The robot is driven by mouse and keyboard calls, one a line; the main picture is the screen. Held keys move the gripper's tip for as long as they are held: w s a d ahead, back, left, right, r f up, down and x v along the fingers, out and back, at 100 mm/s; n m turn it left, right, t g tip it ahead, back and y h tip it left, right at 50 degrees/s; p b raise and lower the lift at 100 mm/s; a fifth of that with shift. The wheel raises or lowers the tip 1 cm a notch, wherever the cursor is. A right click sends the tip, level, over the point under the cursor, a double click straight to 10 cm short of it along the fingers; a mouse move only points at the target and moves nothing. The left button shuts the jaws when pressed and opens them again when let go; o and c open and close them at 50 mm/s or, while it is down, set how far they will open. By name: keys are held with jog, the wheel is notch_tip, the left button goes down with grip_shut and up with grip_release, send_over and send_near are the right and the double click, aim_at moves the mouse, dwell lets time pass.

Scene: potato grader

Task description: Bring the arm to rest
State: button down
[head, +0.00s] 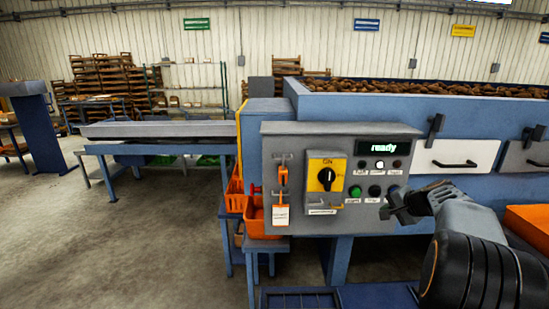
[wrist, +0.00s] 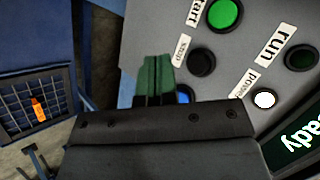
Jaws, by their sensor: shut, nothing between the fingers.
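My arm reaches in from the lower right in the head view. My gripper (head: 395,206) is in front of the lower right part of the grey control panel (head: 300,152), close to the lower row of buttons. In the wrist view the green-tipped fingers (wrist: 153,80) are shut together and hold nothing. They are near the black stop button (wrist: 201,62) and partly cover a blue button (wrist: 184,96). I cannot tell whether the fingers touch the panel. The panel's display (head: 384,147) reads "ready".
The panel carries a yellow switch (head: 326,175) marked ON, a green button (head: 355,192) and a lit white power lamp (wrist: 264,99). The floor (head: 130,250) at left is open.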

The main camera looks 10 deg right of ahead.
jog(key=s+a+f+g, duration=0.1)
jog(key=s+f+g, duration=0.1)
jog(key=s+f, duration=0.25)
jog(key=s+a+f+n+g+h, duration=0.1)
jog(key=s+a+n, duration=0.5)
jog(key=s+a, duration=0.3)
jog(key=s+a+n+g+h, duration=0.1)
jog(key=s+a+n, duration=0.5)
jog(key=a, duration=1)
jog(key=s+g, duration=0.1)
jog(key=s, duration=0.2)
jog(key=shift+s+a+f+n+h, duration=0.2)
jog(key=shift+f+n+h, duration=0.1)
jog(key=shift+f, duration=0.1)
